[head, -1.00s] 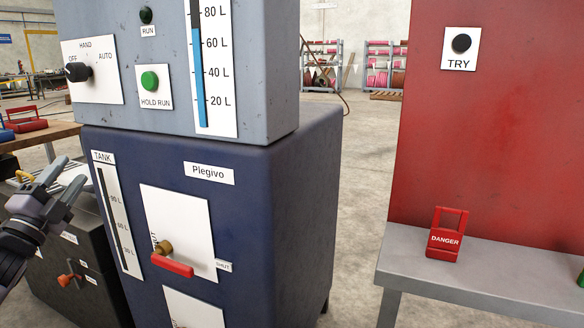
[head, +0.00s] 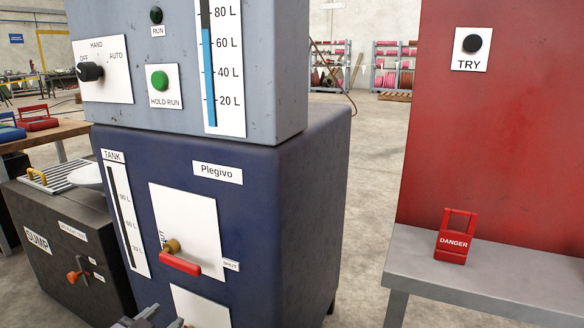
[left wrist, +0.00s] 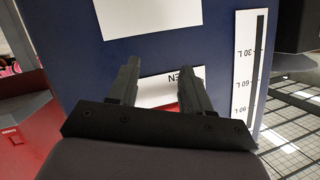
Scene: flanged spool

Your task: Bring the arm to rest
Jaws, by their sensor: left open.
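My left gripper (head: 152,318) shows only at the bottom edge of the head view, low in front of the blue Plegivo cabinet (head: 270,215). In the left wrist view its two fingers (left wrist: 160,72) stand apart with nothing held between them. The cabinet face lies beyond them, with a white label and a sliver of red (left wrist: 163,107) seen between the fingers. The cabinet's red valve handle (head: 180,264) on a brass stem sits above the gripper in the head view and points right. My right gripper is not in view.
A dark sump box (head: 60,250) with an orange-red valve stands at the left. At the right, a red DANGER lock (head: 454,240) stands on a grey bench (head: 500,280) before a red panel (head: 500,140). Open floor (head: 365,200) lies between cabinet and bench.

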